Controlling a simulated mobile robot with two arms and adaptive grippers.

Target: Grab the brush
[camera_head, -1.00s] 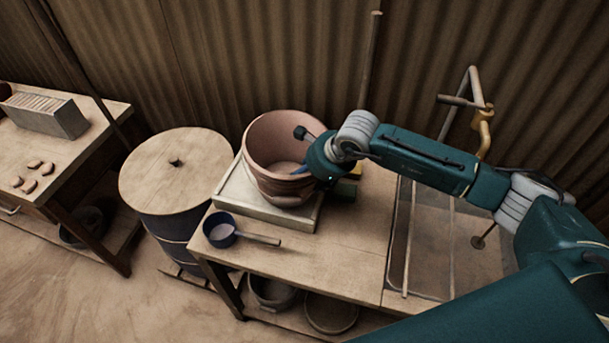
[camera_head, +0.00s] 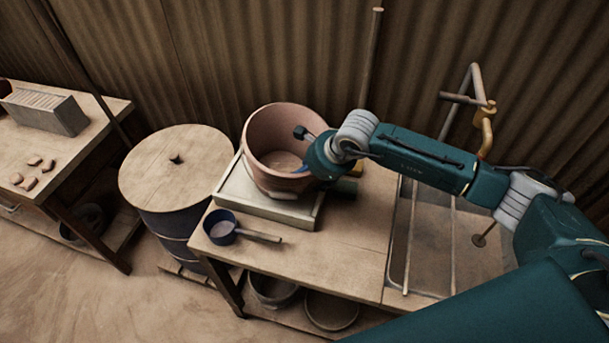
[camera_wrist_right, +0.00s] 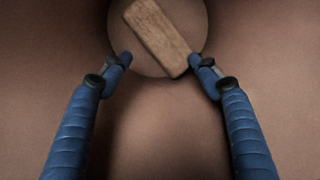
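The large terracotta pot (camera_head: 262,150) stands on a pale square board on the table, its mouth tipped slightly toward my right arm. My right gripper reaches over its right rim; in the head view the fingers are mostly hidden by the wrist and pot. In the right wrist view the right gripper (camera_wrist_right: 160,62) is open, its two blue fingers apart inside the pot. A flat wooden piece (camera_wrist_right: 156,36), likely the brush, lies by the round pot floor, beyond and between the fingertips. Its lower end is close to the right fingertip; contact cannot be told. My left gripper is out of view.
A dark blue ladle (camera_head: 222,228) lies on the table (camera_head: 300,258) in front of the board (camera_head: 235,200). A yellow and a green item sit close behind my right wrist. A lidded drum (camera_head: 165,180) is at left, a sink (camera_head: 430,250) with a tap at right.

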